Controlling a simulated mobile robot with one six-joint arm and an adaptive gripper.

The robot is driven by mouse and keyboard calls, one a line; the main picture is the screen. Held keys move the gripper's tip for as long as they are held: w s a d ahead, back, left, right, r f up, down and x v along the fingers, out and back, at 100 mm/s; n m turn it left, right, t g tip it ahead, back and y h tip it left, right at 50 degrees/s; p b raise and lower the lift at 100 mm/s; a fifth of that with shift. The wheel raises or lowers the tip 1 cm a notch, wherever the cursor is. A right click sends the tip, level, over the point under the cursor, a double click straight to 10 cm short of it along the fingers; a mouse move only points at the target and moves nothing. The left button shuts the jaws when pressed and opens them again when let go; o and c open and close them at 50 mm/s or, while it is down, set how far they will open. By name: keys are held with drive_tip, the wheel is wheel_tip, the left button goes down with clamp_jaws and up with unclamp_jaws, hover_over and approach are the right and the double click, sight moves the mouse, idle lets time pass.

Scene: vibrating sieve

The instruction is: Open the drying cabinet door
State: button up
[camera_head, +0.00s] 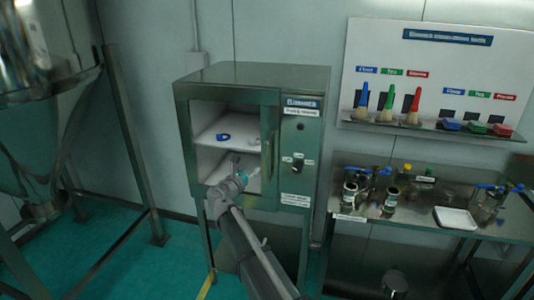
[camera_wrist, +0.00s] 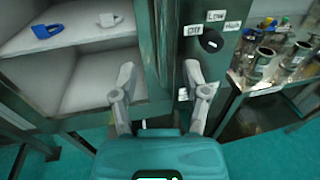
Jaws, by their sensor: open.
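The drying cabinet (camera_head: 250,75) is a dark green metal box on legs. Its white, shelved inside shows through the front on the left. The door frame (camera_head: 183,130) looks closed; I cannot tell if a clear pane fills it. A vertical door handle (camera_head: 270,150) runs along the frame's right side, left of the control panel. My gripper (camera_head: 250,180) is open in front of the cabinet's lower part. In the wrist view my gripper (camera_wrist: 160,75) has its fingers spread to either side of the upright handle and frame edge (camera_wrist: 165,45). Contact cannot be judged.
A blue item (camera_head: 223,137) and a white item lie on the upper shelf. The control panel has a black knob (camera_head: 298,164). A steel table (camera_head: 385,225) with jars and a white tray stands to the right. A metal hopper frame (camera_head: 130,130) stands at left.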

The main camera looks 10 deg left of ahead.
sight(266, 153)
drive_tip(key=shift+w, duration=0.1)
drive_tip(key=x, duration=1.3)
drive_tip(key=shift+w+d+f, duration=0.1)
drive_tip(key=shift+w+d, duration=0.1)
drive_tip(key=shift+w, duration=0.1)
clamp_jaws()
idle(0.3)
